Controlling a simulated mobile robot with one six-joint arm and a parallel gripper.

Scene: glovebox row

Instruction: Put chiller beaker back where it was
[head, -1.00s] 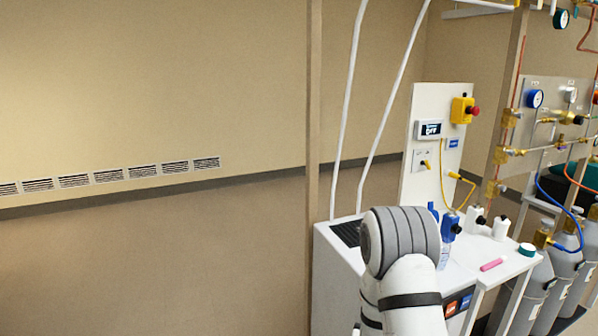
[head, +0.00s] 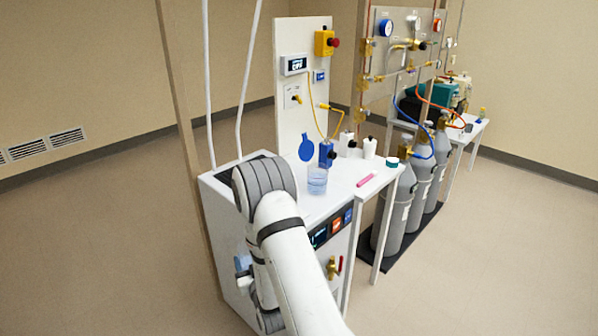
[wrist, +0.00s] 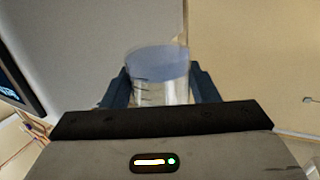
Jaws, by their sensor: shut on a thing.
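In the wrist view a clear beaker (wrist: 158,65) with bluish contents sits between the two dark fingers of my gripper (wrist: 161,88). The gripper is shut on it. In the head view my arm hides most of the gripper; a small bluish part (head: 243,264) shows left of the arm, low beside the white cabinet (head: 214,215), and I cannot tell whether it is beaker or finger. Another clear beaker (head: 317,181) with bluish contents stands on the white bench top, in front of a blue and black device (head: 326,155).
White bottles (head: 347,145), a pink marker (head: 367,180) and a green-capped jar (head: 392,163) stand or lie on the bench. An upright panel (head: 292,115) rises behind. Grey gas cylinders (head: 398,205) stand to the right. Open floor (head: 500,260) lies at right.

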